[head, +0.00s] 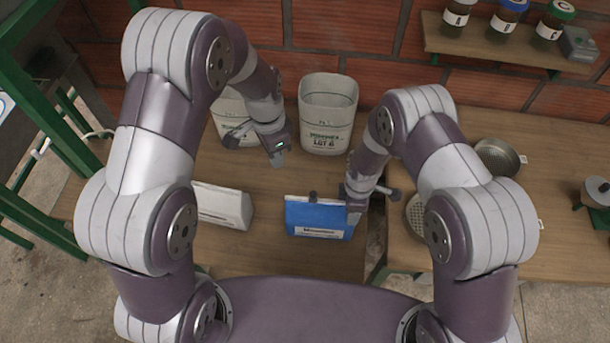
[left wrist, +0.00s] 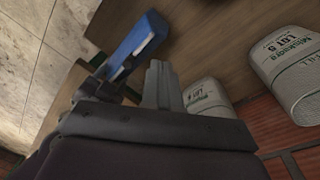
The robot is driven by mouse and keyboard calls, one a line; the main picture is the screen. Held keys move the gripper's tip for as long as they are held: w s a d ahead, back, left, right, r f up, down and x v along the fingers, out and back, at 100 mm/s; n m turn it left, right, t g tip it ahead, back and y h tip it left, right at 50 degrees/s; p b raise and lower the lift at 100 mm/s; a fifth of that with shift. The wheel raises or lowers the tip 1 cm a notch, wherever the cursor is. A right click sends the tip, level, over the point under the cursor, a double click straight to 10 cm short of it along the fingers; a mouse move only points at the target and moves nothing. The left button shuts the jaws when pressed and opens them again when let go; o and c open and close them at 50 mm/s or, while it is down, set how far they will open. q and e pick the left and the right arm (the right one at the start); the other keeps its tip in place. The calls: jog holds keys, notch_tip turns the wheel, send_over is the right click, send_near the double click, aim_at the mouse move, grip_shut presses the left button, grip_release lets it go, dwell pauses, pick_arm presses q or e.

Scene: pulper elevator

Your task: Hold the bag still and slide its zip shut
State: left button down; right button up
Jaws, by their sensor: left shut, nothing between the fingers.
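A blue bag (head: 318,220) with a white label stands on the wooden table in front of me. A small dark piece (head: 312,196) sits at its top edge; I cannot tell for sure that it is the zip's slider. My left gripper (head: 277,158) is shut and empty, above the table behind and left of the bag, apart from it. Its fingers show in the left wrist view (left wrist: 160,85), with the blue bag (left wrist: 137,45) beyond. My right gripper (head: 354,208) is at the bag's right end; its fingertips are partly hidden, so its grip is unclear.
A white bag (head: 223,206) lies left of the blue one. Two large pale sacks stand behind, one (head: 327,115) in the middle and one (head: 232,115) partly behind my left arm. A second table (head: 490,250) at right holds sieves (head: 497,157). A shelf (head: 500,45) holds jars.

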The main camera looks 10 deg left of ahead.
aim_at(313, 197)
pick_arm(q)
jog(key=a+n+h, duration=0.2)
jog(key=a+n, duration=0.2)
jog(key=n, duration=0.8)
pick_arm(e)
jog(key=shift+a+f, duration=0.1)
jog(key=shift+s, duration=0.1)
pick_arm(q)
jog(key=d+f+n, duration=0.2)
jog(key=f+n, duration=0.1)
jog(key=n, duration=0.2)
jog(key=d+f+n+h, duration=0.1)
jog(key=d+f+n, duration=0.2)
jog(key=n, duration=0.2)
jog(key=s+d+f+n, duration=0.1)
jog(key=d+f+n, duration=0.2)
jog(key=n, duration=0.1)
jog(key=shift+f+n, duration=0.15)
jog(key=shift+n, duration=0.25)
jog(key=shift+s+d, duration=0.2)
jog(key=shift+d, duration=0.45)
